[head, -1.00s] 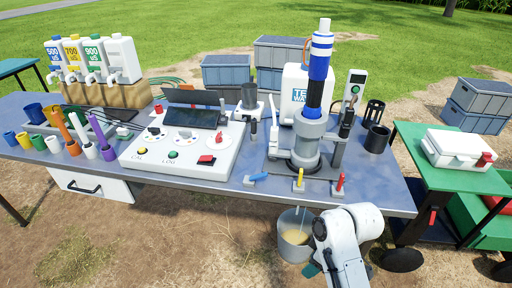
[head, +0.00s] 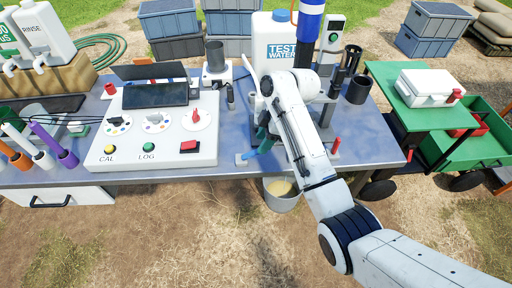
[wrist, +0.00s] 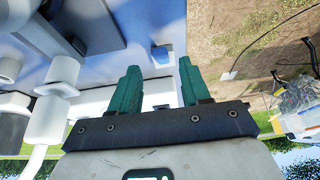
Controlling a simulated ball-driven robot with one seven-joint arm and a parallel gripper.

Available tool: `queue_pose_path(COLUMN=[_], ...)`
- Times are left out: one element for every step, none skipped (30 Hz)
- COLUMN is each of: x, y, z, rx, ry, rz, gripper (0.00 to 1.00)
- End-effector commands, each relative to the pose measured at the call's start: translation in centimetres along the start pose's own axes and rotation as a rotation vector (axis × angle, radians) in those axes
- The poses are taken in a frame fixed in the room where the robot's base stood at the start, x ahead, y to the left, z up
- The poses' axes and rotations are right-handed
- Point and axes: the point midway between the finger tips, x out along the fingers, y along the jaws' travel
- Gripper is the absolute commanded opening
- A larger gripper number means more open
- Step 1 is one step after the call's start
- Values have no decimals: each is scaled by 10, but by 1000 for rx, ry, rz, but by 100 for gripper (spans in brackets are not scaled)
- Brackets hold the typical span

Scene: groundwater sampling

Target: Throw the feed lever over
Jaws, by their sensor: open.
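A row of small levers stands along the table's front edge. The blue lever (head: 256,151) lies low over its pale base, and the red lever (head: 336,145) stands upright further right. The yellow lever seen earlier is hidden behind my arm. I cannot tell from any label which one is the feed lever. My gripper (head: 264,136) is mostly hidden by my wrist, close above the blue lever. In the wrist view my gripper (wrist: 158,66) has its two green fingers apart with nothing held between them. A small blue part (wrist: 160,53), probably the blue lever, shows beyond the fingertips.
A white control console (head: 150,140) stands left of my gripper. A bucket (head: 282,203) of yellowish liquid hangs below the table edge. The blue-banded column (head: 311,18) and the test water jug (head: 273,40) stand behind my arm. A green cart (head: 388,72) is at right.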

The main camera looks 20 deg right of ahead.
Motion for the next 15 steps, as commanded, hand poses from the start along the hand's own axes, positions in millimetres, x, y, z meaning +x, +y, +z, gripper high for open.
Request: queue_pose_path(x=[10, 15, 22, 26, 31, 36, 40, 43, 47, 49, 51, 53, 54, 55, 55], y=[-1, -1, -1, -1, -1, -1, -1, -1, 0, 0, 0, 0, 0, 0, 0], z=[0, 0, 0, 0, 0, 0, 0, 0, 0, 0, 0, 0, 0, 0, 0], rx=[1, 1, 2, 2, 2, 2, 2, 2, 1, 1, 1, 1, 1, 1, 1], ry=[-1, -1, -1, -1, -1, -1, -1, -1, -1, -1, -1, -1, -1, -1, -1], rz=[-4, -5, -4, -4, -3, -3, -2, -2, -2, -1, -1, -1, -1, 0, 0], gripper=[47, 47, 47, 47, 47, 47, 47, 47, 47, 47, 47, 47, 47, 47, 47])
